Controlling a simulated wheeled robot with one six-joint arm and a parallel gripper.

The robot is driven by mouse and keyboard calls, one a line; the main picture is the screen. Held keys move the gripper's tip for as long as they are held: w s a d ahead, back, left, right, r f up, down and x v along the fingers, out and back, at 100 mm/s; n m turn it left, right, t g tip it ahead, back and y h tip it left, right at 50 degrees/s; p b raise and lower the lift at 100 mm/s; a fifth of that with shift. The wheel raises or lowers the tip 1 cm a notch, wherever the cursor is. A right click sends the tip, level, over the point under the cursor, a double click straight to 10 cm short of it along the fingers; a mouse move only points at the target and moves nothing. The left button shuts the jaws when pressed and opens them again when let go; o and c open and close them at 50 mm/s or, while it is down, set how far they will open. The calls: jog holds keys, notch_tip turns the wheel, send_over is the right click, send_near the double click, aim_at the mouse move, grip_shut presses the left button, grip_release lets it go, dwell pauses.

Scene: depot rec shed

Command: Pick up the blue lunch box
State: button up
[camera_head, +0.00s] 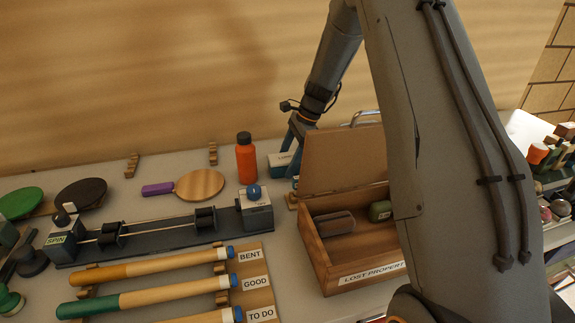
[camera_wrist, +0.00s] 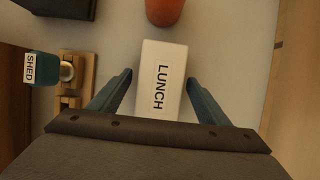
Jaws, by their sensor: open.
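The lunch box (camera_wrist: 161,62) lies in the wrist view as a pale, oblong box with LUNCH printed on its top. That top looks white rather than blue. In the head view the box (camera_head: 280,160) shows as a small pale and bluish shape behind the wooden box, partly hidden by my fingers. My gripper (camera_wrist: 159,80) is open and empty, with one blue finger on each side of the lunch box's near part. In the head view my gripper (camera_head: 295,145) points down over it. I cannot tell whether the fingers touch it.
An orange bottle (camera_head: 246,162) stands just left of the lunch box. The open wooden LOST PROPERTY box (camera_head: 332,275) is in front. A blue SHED tag (camera_wrist: 42,68) hangs on a wooden holder close to the left finger. Paddles, a spin rig and bats fill the bench's left.

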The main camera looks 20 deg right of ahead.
jog(key=c, duration=1.2)
jog(key=shift+r, duration=0.1)
